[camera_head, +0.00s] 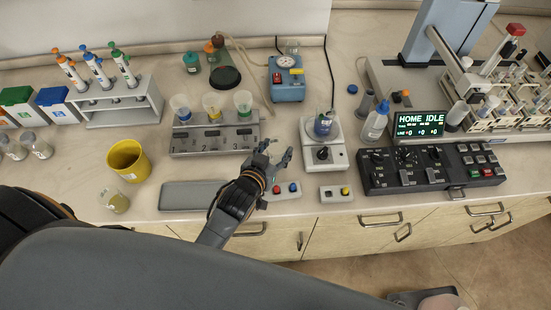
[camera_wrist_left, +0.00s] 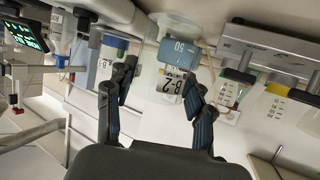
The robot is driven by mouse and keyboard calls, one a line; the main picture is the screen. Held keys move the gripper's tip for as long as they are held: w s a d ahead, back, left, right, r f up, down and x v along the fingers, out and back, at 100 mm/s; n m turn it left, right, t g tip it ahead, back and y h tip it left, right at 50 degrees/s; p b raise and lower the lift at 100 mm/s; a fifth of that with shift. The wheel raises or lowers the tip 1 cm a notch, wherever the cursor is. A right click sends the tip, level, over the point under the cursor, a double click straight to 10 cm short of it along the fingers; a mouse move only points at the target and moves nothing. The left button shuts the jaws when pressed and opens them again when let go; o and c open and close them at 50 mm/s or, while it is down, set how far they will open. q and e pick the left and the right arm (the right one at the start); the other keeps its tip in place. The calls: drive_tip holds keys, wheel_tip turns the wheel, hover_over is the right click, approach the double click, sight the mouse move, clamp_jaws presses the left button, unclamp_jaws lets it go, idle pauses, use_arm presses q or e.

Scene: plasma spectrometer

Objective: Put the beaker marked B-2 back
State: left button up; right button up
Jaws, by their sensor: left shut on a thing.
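My left gripper (camera_head: 278,150) is left of the stirrer and nearer the bench front, fingers pointing towards the back. In the left wrist view the picture is upside down, and the beaker shows between and beyond the fingers (camera_wrist_left: 160,75). My right gripper is not in view.
A numbered rack (camera_head: 215,140) with three beakers stands left of the stirrer. A blue device (camera_head: 287,85) with a gauge is behind. A wash bottle (camera_head: 375,122) and a black control panel (camera_head: 430,168) are to the right. A shallow grey tray (camera_head: 188,196) lies at the front.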

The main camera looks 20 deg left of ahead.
sight(272, 161)
use_arm(q)
wheel_tip(272, 161, down, 4)
drive_tip(key=b, duration=0.3)
drive_tip(key=shift+w+r, duration=0.1)
drive_tip(key=shift+r, duration=0.25)
drive_tip(key=o, duration=1.2)
drive_tip(key=shift+f, duration=0.2)
drive_tip(key=shift+o, duration=0.2)
drive_tip(key=shift+r, duration=0.3)
drive_tip(key=b+v, duration=0.1)
drive_tip(key=v, duration=0.9)
drive_tip(key=shift+s+b, duration=0.3)
drive_tip(key=shift+s, duration=0.1)
drive_tip(key=shift+s+r, duration=0.3)
drive_tip(key=shift+s, duration=0.25)
